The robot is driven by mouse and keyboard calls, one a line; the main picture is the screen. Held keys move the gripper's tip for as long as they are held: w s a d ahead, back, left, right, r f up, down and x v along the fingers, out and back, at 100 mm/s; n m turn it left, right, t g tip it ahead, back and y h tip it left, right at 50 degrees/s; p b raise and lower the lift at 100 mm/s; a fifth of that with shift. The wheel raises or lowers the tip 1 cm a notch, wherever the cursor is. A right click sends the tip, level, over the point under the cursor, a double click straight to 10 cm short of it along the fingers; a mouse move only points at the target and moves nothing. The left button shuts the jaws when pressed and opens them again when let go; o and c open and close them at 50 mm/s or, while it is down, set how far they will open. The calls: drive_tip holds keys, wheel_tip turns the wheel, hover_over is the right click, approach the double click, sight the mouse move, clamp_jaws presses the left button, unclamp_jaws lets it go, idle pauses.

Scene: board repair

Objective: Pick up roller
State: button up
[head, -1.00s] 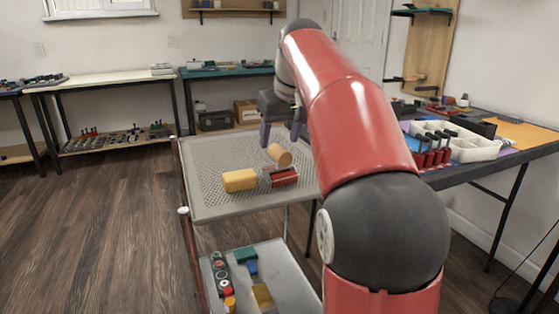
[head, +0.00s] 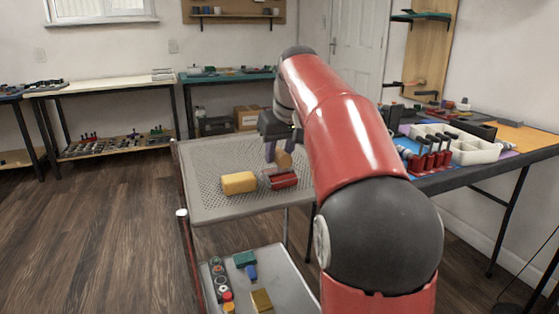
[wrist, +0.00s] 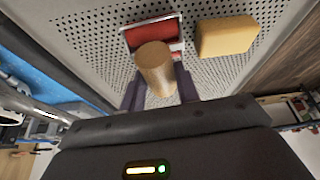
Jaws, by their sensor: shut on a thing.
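The roller, a tan cork-coloured cylinder (head: 284,160), is between the fingers of my gripper (head: 279,151), over the perforated top tray of a cart (head: 208,208). In the wrist view the roller (wrist: 155,66) stands between the two dark purple fingers (wrist: 159,88), with its round end towards the red object. My gripper is shut on it. In the head view, my red arm and the gripper hide part of the roller. I cannot tell whether it is clear of the tray.
A red and grey object (head: 280,180) lies close in front of the roller. A yellow block (head: 238,183) lies to its left. The cart's lower shelf (head: 285,278) holds small coloured parts. A workbench with a white bin (head: 478,152) stands at right.

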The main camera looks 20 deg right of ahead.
drive_tip(key=shift+r, duration=0.15)
wheel_tip(320, 180, up, 20)
drive_tip(key=p, duration=0.8)
